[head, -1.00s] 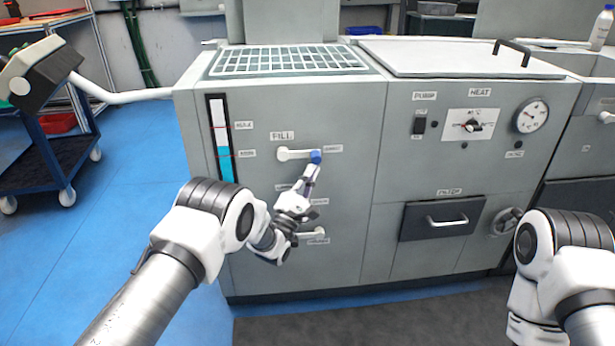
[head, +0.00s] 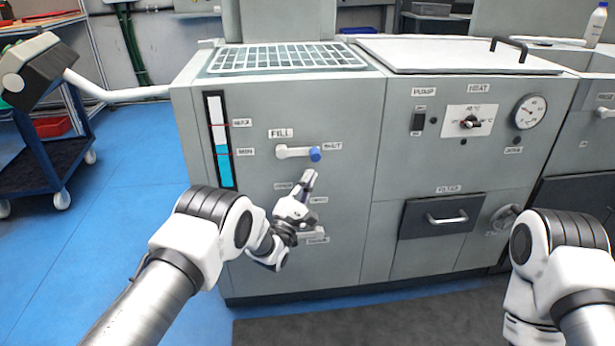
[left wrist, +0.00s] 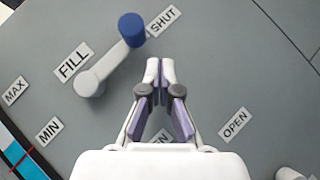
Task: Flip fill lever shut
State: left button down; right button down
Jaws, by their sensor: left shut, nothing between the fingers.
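The fill lever (head: 295,153) is a white handle with a blue tip on the front panel of the grey machine. It lies about level, its blue tip pointing right, beside the SHUT label (head: 332,146). In the left wrist view the lever (left wrist: 111,62) runs from its pivot beside the FILL label to the blue tip beside the SHUT label (left wrist: 164,21). My left gripper (head: 309,175) is shut and empty, just below the blue tip and apart from it. It also shows in the left wrist view (left wrist: 160,68). My right gripper is out of view.
A second white lever (head: 312,233) sits lower on the panel, partly behind my left gripper. A level gauge (head: 220,140) is at the left of the panel. A filter drawer (head: 437,218) is to the right. A blue cart (head: 45,160) stands at far left.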

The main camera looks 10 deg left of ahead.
pick_arm(q)
jog(key=s+f+p, duration=0.2)
jog(key=s+f, duration=0.5)
jog(key=f, duration=0.1)
jog(key=shift+s+a+p, duration=0.25)
jog(key=shift+a+p, duration=0.1)
jog(key=shift+p, duration=0.05)
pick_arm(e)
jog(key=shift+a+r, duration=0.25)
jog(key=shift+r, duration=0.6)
